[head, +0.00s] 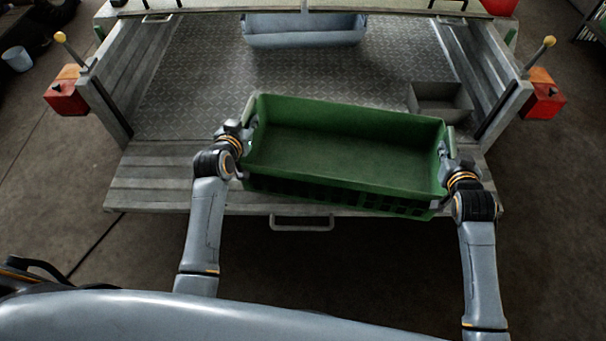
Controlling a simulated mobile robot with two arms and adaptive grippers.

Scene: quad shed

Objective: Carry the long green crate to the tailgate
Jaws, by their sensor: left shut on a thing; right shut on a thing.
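The long green crate (345,195) is open-topped and looks empty. It is over the lowered tailgate (150,185), turned a little so its right end is nearer to me. I cannot tell whether its base touches the tailgate or hangs just above it. My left gripper (248,140) is shut on the crate's left end wall. My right gripper (445,170) is shut on its right end wall. The fingertips are partly hidden by the wrists and the crate.
Behind the tailgate is a metal tread-plate bed (200,85) with side walls. A grey open box (440,100) stands just behind the crate's right end. A blue-grey bin (305,35) is at the back. Red lamps (66,97) with yellow-knobbed levers flank the sides.

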